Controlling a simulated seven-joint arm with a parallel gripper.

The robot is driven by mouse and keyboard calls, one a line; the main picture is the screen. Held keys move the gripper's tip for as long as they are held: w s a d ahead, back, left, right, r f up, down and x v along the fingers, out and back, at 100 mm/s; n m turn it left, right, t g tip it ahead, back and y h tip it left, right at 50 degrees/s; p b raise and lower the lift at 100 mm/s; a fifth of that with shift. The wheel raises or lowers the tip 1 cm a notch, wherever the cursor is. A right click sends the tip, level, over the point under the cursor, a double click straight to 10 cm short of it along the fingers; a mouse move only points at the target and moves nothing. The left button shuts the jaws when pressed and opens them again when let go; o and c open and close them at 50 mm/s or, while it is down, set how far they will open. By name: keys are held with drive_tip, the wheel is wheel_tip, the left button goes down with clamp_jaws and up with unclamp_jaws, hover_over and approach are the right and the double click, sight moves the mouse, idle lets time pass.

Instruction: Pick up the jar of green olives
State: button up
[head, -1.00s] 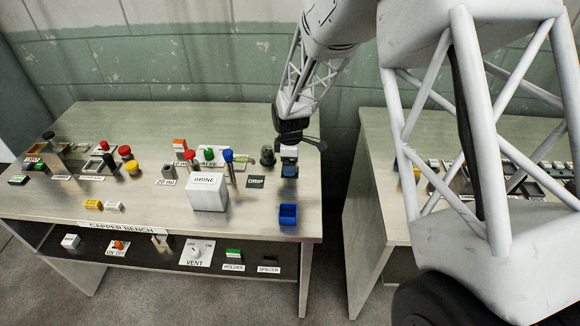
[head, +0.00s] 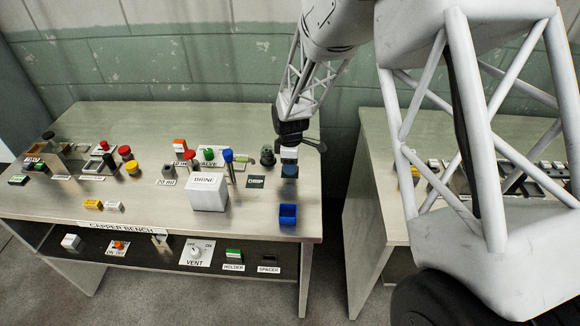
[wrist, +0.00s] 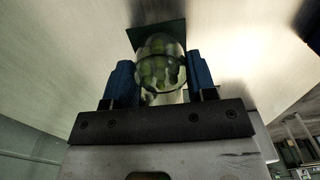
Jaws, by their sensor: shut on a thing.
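The jar of green olives (wrist: 160,66) is a small clear jar with green olives inside, seen in the wrist view between the two blue fingers. My gripper (wrist: 162,82) is shut on it, one finger on each side. In the head view my gripper (head: 289,158) is at the right end of the capper bench, pointing down. The jar is mostly hidden there by the gripper. A dark green square (wrist: 174,32) shows just beyond the jar in the wrist view. I cannot tell whether the jar touches the surface below.
The white BRINE box (head: 208,192) and blue-topped post (head: 229,160) stand left of my gripper. A blue open box (head: 288,215) sits nearer the front edge. A dark round knob (head: 267,156) is close on the left. The bench's back left top (head: 130,120) is clear.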

drive_tip(key=shift+c, duration=0.4)
drive_tip(key=shift+r, duration=5)
